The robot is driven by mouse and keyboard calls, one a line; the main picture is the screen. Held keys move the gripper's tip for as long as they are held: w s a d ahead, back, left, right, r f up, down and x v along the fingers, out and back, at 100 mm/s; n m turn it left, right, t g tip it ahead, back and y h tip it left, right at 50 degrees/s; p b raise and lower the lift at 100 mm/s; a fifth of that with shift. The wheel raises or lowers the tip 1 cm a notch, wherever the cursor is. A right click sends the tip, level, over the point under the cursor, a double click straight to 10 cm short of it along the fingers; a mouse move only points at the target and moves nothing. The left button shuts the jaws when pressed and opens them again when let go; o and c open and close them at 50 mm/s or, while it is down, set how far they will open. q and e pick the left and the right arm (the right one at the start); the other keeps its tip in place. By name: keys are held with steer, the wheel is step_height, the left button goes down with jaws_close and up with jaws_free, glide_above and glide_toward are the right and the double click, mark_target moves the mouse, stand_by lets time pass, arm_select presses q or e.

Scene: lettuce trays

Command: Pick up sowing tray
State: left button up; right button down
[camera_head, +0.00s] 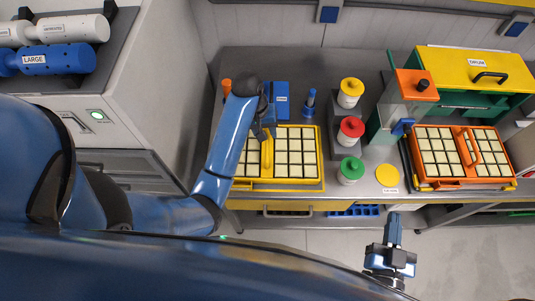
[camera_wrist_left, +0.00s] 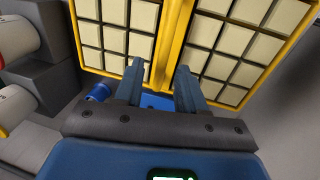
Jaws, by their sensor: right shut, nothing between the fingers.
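A yellow tray (camera_head: 322,160) filled with pale square blocks lies on the grey bench, with a yellow handle (camera_head: 267,157) across its middle. My left gripper (camera_head: 267,132) is over the tray at the far end of the handle. In the left wrist view the fingers of the left gripper (camera_wrist_left: 160,72) are apart, with the yellow handle (camera_wrist_left: 173,40) between them; whether they touch it cannot be told. An orange tray (camera_head: 414,172) of similar blocks lies at the right. My right gripper (camera_head: 393,228) is shut and empty in front of the bench.
Yellow, red and green lidded jars (camera_head: 351,130) stand right of the yellow tray. A blue box (camera_head: 282,98) and small blue bottle (camera_head: 310,103) stand behind it. A grey and orange device (camera_head: 402,100) and a yellow-topped cabinet (camera_head: 475,68) stand at the back right.

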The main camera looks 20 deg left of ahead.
mark_target(267, 141)
arm_select(q)
steer(key=shift+s+d+f+p, duration=0.15)
steer(key=shift+f+p, duration=0.25)
steer(key=shift+f, duration=0.25)
steer(key=shift+s+d+f+p, duration=0.1)
steer(key=shift+f+p, duration=0.05)
steer(key=shift+f, duration=0.35)
steer(key=shift+s+f+p, duration=0.1)
steer(key=shift+f+p, duration=0.05)
steer(key=shift+f, duration=0.35)
steer(key=shift+w+d+f, duration=0.1)
steer(key=shift+f, duration=0.55)
steer(key=shift+w+f, duration=0.15)
jaws_close()
